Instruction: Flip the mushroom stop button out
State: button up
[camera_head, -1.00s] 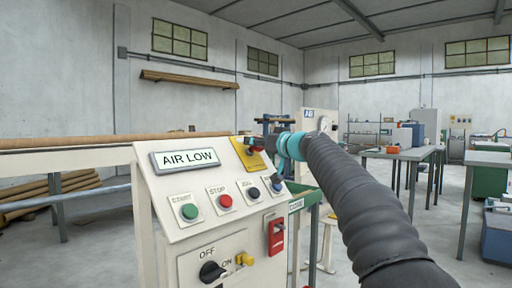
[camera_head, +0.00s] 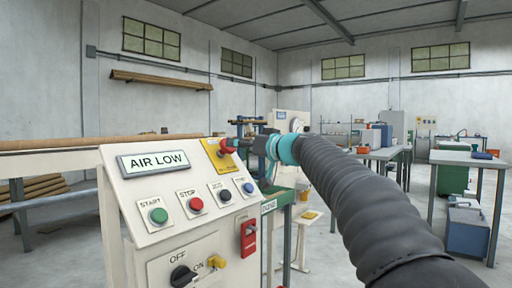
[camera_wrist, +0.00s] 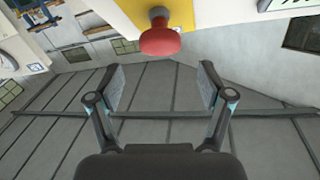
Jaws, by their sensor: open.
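The red mushroom stop button (camera_head: 227,146) stands out on its grey stem from a yellow plate (camera_head: 215,154) at the panel's upper right corner. In the wrist view the red button head (camera_wrist: 160,41) is at the top centre, beyond the fingertips and roughly in line with the gap between them. My gripper (camera_wrist: 160,84) is open and empty, its two fingers apart on either side of that gap. In the head view my gripper (camera_head: 247,146) is just right of the button; contact cannot be made out there. Whether the button is latched in is not clear.
Below are a black OFF/ON switch (camera_head: 183,275) and a red lockout-like handle (camera_head: 249,237). Tables stand at right.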

jog(key=v, duration=0.5)
jog(key=shift+s+d, duration=0.25)
jog(key=shift+d, duration=0.05)
